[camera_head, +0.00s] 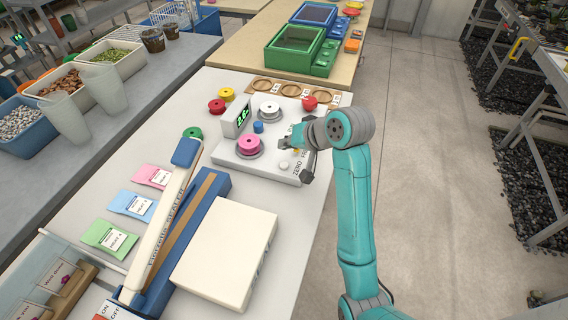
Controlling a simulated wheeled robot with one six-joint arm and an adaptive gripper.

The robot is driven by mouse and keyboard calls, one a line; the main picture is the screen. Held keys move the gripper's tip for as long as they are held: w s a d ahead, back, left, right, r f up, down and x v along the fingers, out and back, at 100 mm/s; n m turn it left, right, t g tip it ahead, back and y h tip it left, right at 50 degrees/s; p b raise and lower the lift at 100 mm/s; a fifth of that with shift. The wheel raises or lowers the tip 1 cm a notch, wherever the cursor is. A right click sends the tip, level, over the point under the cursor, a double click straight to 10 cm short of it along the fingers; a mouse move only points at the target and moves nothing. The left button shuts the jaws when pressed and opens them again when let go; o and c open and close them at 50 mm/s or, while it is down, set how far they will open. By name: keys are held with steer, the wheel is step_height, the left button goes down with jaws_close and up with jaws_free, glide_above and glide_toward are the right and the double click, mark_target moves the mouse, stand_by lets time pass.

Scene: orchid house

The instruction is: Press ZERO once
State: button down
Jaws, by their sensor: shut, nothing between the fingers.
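A white scale (255,168) stands on the white table, with a dark display (237,120) showing small green digits that I cannot read surely. A pink spool (249,144) sits on its round metal pan. The word ZERO is printed near its right front corner, with a small pale round button (284,165) beside the lettering. My gripper (306,176) is shut and empty, over the right end of the scale near the ZERO label. My wrist hides part of the scale there. I cannot tell whether the fingertips touch anything.
Red, yellow and green spools (217,106) lie left of the scale. A wooden board (262,85) with round recesses lies behind. A blue and white sealer (166,235) and a cream box (226,259) stand in front.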

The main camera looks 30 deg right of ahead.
mark_target(286, 165)
steer(key=shift+f, duration=2.3)
steer(key=shift+f, duration=0.9)
stand_by(0.4)
steer(key=shift+r, duration=0.9)
steer(key=shift+r, duration=2.55)
